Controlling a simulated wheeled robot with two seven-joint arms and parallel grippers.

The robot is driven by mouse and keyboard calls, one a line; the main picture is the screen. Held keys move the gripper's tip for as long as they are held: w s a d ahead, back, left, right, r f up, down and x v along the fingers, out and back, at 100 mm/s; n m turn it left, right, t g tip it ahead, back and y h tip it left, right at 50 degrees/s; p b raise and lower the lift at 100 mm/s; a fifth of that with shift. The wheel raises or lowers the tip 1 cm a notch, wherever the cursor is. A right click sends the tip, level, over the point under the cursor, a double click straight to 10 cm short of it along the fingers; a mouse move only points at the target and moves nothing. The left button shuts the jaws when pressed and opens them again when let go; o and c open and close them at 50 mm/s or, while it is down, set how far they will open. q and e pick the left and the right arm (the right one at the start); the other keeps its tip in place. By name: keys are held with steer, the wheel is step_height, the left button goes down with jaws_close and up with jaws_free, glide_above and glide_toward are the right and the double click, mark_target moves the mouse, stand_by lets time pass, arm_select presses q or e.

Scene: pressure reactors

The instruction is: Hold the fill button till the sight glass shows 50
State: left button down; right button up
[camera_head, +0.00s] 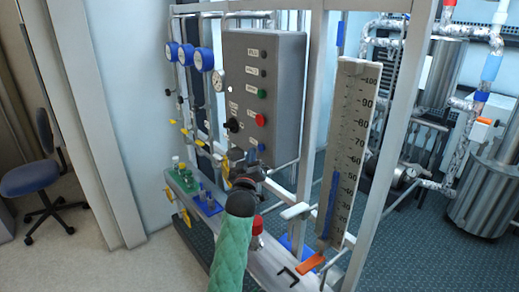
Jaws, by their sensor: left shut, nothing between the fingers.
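The grey control box (265,85) stands upright on the frame, with a column of labelled buttons on its face. The labels are too small to read surely, so I cannot tell which is the fill button. A blue button (261,147) is lowest, below a red one (260,120) and a green one (262,93). My left gripper (246,159) is shut and empty, just at the lower part of the box near the blue button; I cannot tell whether it touches. The sight glass (357,112) has a blue column (331,205) whose top is near the 50 mark.
Round gauges (204,59) and pipes are left of the box. Small bottles (187,180) stand on the bench below. Metal posts (395,130) flank the sight glass. An orange handle (311,263) is at its foot. Steel vessels (487,190) stand right; a chair (42,180) stands left.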

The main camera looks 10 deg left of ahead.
arm_select(q)
steer(key=shift+s+a, duration=0.1)
steer(key=s+a, duration=0.1)
steer(key=s, duration=0.1)
steer(key=s+a+p, duration=0.1)
steer(key=s+a, duration=0.1)
stand_by(0.4)
steer(key=shift+w, duration=0.1)
